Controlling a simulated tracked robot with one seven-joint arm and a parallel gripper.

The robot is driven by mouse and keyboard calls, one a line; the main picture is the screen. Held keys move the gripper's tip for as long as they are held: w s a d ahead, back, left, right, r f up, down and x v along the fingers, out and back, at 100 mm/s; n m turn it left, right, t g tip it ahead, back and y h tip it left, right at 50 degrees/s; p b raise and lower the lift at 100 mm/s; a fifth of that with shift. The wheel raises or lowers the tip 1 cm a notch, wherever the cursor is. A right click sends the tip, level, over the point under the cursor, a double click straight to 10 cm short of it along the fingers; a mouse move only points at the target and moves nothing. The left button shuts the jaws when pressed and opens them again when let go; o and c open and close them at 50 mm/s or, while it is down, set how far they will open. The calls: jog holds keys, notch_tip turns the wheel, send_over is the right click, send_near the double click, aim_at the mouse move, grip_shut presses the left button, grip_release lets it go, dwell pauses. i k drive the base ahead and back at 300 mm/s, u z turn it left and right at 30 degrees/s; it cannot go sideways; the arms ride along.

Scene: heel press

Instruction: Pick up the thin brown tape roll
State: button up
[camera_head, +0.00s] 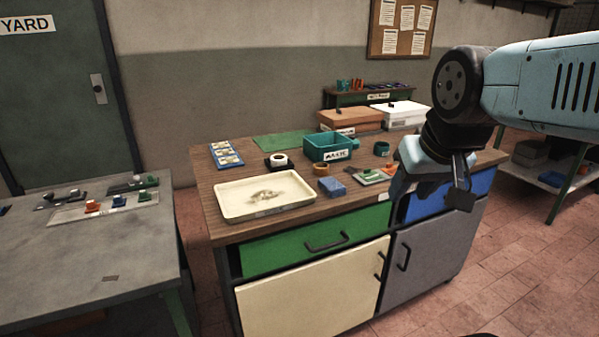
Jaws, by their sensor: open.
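A small thin brown ring, which looks like the tape roll (321,170), lies flat on the wooden top of the workbench (225,196). It sits between the cream tray and the teal bin, just behind a blue block. My gripper (446,193) hangs over the bench's front right side, well to the right of the roll and apart from it. Its jaws are open, and nothing shows between them. The far finger is partly hidden by the gripper body.
Near the roll are the cream tray (229,204), blue block (332,187), teal bin (318,148), a white roll on a dark base (279,161) and a dark green ring (381,149). Boxes (350,117) stand at the back. A grey table (75,255) stands left.

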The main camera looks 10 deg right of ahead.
aim_at(321, 169)
jog(key=u, duration=0.1)
jog(key=i, duration=1)
jog(key=z, duration=0.1)
